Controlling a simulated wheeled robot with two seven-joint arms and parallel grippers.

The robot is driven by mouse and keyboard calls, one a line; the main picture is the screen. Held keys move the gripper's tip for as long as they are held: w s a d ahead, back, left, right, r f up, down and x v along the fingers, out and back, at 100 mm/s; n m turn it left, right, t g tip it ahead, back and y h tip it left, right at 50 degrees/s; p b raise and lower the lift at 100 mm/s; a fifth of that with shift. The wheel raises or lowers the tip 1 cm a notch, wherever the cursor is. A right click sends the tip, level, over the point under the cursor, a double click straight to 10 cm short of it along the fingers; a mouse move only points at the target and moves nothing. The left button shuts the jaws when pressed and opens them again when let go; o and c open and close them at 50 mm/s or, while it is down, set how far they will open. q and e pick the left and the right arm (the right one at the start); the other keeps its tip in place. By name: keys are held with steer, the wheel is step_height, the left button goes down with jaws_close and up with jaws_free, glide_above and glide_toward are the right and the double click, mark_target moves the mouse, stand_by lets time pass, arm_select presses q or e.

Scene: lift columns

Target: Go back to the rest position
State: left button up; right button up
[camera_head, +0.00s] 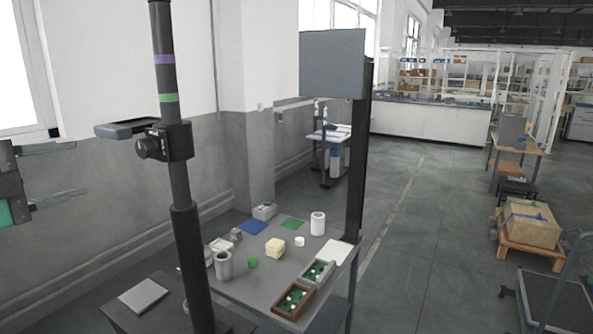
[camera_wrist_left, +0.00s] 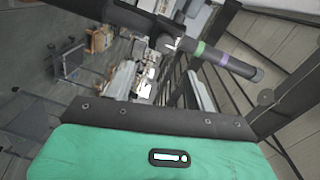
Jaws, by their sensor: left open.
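My left gripper (camera_head: 80,169) is at the left edge of the head view, its two fingers apart with nothing between them. It is in the air, left of the near lift column (camera_head: 178,170) and apart from it. That column is a dark upright pole with a purple and a green band. A black clamp (camera_head: 170,142) with a knob and a flat grey plate (camera_head: 140,128) sits on it. The banded column also shows in the left wrist view (camera_wrist_left: 215,57). A second dark column (camera_head: 357,165) carries a grey box (camera_head: 332,64) at its top. My right gripper is in neither view.
A carton (camera_head: 530,226) on a wooden stand is at the right. Open floor (camera_head: 430,240) lies between.

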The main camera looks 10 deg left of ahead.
arm_select(q)
steer(key=w+d+f+n+g, duration=0.1)
steer(key=w+d+f, duration=0.15)
steer(key=f, duration=0.35)
steer(key=w+d+f, duration=0.2)
steer(key=w+f, duration=0.1)
steer(key=f, duration=0.3)
steer(key=d+f+n+g+y, duration=0.1)
steer(key=d+f+n, duration=0.3)
steer(key=f, duration=0.8)
steer(key=d+f+n+g+y, duration=0.1)
steer(key=d+f+n+y, duration=0.3)
steer(key=f, duration=0.7)
steer(key=s+d+f+n+g, duration=0.2)
steer(key=s+f+n+g, duration=0.1)
steer(key=s+f, duration=0.45)
steer(key=s+d+f+n+g+y, duration=0.1)
steer(key=s+d+f+n+g, duration=0.15)
steer(key=s+f, duration=0.55)
steer(key=s+d+f+n+g, duration=0.1)
steer(key=s+f+n+g, duration=0.4)
steer(key=s, duration=0.4)
step_height(320, 180, down, 32)
steer(key=m, duration=0.1)
steer(key=s+a+f+g, duration=0.1)
steer(key=s+a+f, duration=0.2)
steer(key=s+f, duration=1.6)
steer(key=shift+s+f+y, duration=0.25)
steer(key=shift+y, duration=0.05)
